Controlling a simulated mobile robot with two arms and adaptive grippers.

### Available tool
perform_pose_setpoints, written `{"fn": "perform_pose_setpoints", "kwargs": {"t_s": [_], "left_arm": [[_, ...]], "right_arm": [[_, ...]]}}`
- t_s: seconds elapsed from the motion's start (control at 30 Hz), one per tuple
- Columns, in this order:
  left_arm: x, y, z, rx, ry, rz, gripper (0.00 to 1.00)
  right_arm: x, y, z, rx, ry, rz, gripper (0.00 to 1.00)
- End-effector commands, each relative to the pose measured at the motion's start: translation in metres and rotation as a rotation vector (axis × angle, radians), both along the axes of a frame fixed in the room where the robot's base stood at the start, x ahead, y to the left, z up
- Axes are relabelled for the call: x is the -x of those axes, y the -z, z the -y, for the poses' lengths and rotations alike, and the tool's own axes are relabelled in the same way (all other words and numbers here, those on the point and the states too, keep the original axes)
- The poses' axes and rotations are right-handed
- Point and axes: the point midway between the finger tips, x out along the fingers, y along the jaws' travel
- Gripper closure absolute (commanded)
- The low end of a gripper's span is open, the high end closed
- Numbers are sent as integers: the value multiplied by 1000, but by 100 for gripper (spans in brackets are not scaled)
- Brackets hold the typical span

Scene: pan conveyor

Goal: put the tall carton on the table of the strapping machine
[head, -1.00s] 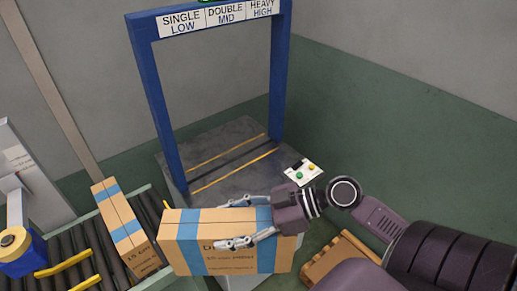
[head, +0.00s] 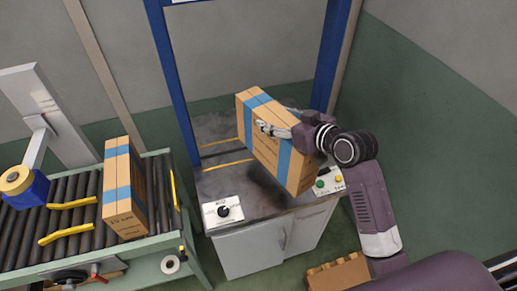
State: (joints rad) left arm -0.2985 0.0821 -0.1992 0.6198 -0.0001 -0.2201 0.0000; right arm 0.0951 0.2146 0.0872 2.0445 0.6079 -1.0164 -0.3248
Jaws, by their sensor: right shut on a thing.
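My right gripper (head: 274,128) is shut on a brown carton (head: 252,139) with blue bands, its fingers across the carton's upper part. The carton is tilted and appears held above the table (head: 228,180) of the strapping machine, with a dark shadow below it. Whether a lower corner touches the table, I cannot tell. The machine's blue arch (head: 172,85) stands behind the carton, its top out of view. A second brown carton (head: 125,214) with a blue band stands on the roller conveyor at left. My left gripper is not in view.
A dial panel (head: 223,211) sits at the table's front left corner and a button panel (head: 329,182) at its right, close to the held carton. The roller conveyor (head: 75,222) has yellow guides. A wooden pallet (head: 338,273) lies on the floor at lower right.

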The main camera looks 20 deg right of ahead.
Motion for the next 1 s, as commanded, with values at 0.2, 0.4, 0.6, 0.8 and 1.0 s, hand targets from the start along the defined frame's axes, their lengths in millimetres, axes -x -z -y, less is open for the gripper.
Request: {"fn": "perform_pose_setpoints", "kwargs": {"t_s": [0.2,0.4,0.6,0.8,1.0], "left_arm": [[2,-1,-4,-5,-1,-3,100],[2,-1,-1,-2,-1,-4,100],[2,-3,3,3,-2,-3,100],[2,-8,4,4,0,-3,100],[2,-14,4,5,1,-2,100]], "right_arm": [[-52,-58,-9,-5,177,15,100],[-74,-95,-13,-2,288,10,100],[-79,-94,-13,2,325,0,100],[-78,-48,-13,3,325,-4,100],[-78,2,-13,3,324,-4,100]]}}
